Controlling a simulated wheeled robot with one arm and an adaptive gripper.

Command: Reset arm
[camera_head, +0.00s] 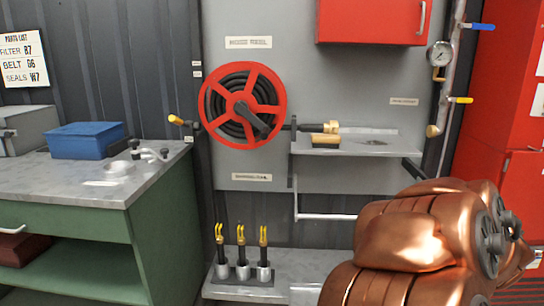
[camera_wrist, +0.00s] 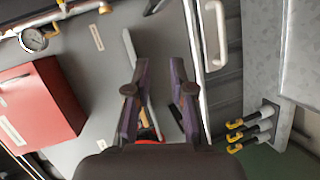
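My gripper (camera_wrist: 158,78) shows in the wrist view with its two dark fingers apart. Nothing is held between them. The grey panel and a narrow shelf show beyond the fingers, at a distance. In the head view, copper-coloured links of my arm fill the lower right; the gripper itself is not seen there. The hose reel (camera_head: 242,104), red with black hose, hangs on the grey panel. A brass-ended nozzle (camera_head: 325,128) rests at the wall shelf (camera_head: 345,150), right of the reel.
A marble-topped green bench (camera_head: 90,185) with a blue box (camera_head: 87,141) stands at left. Several yellow-topped tools (camera_head: 241,250) stand in holders on a low ledge. A red wall box (camera_head: 372,20), gauge (camera_head: 440,54) and pipe with valves (camera_head: 460,100) line the right.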

